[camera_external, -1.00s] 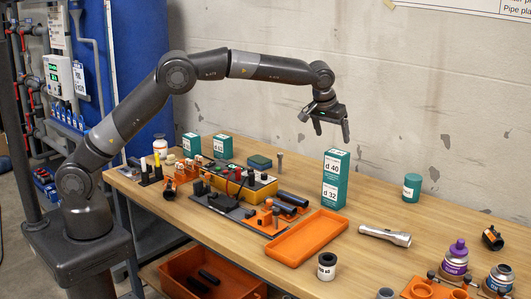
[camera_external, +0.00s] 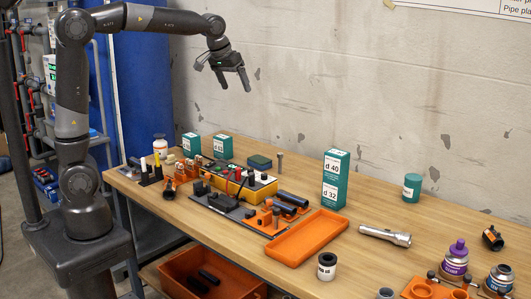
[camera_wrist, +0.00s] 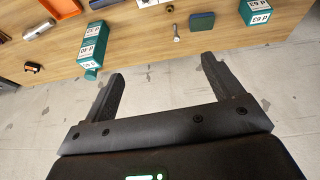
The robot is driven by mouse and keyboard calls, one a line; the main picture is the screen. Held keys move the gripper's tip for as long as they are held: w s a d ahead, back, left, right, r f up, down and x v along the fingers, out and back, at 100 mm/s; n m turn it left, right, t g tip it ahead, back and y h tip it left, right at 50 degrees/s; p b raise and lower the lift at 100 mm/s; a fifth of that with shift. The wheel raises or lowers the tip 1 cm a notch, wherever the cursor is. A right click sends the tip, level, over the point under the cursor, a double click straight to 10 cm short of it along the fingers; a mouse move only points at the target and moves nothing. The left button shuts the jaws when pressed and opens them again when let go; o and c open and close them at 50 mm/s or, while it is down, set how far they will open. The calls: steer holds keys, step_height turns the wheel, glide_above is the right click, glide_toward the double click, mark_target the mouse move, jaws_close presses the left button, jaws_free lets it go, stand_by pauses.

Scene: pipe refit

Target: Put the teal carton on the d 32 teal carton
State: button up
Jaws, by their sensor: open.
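A teal carton labelled d 40 (camera_external: 337,164) stands upright on top of the teal carton labelled d 32 (camera_external: 331,193), near the back of the workbench. Their edges look roughly lined up. The stack also shows in the wrist view at upper left, with the d 40 carton (camera_wrist: 92,50) tilted in the picture. My gripper (camera_external: 235,87) is open and empty, high above the bench and well to the left of the stack. Its spread fingers also show in the wrist view (camera_wrist: 162,70), with nothing between them.
Two more teal cartons (camera_external: 191,144) (camera_external: 222,146) stand at the back left. A teal jar (camera_external: 411,188) is right of the stack, a flashlight (camera_external: 385,236) in front. An orange tray (camera_external: 306,238) lies nearby. A yellow-sided device (camera_external: 256,191) and small parts crowd the left bench.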

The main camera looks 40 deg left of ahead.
steer(key=s+a+f, duration=0.2)
steer(key=s+a, duration=0.2)
steer(key=s, duration=0.5)
steer(key=s+a+f, duration=0.3)
steer(key=s+a, duration=0.2)
steer(key=s, duration=0.3)
steer(key=s+a+f+t, duration=0.1)
steer(key=s+a+f, duration=0.2)
steer(key=s, duration=0.6)
steer(key=shift+s+a+y, duration=0.3)
steer(key=shift+s+a, duration=0.05)
steer(key=shift+a, duration=0.7)
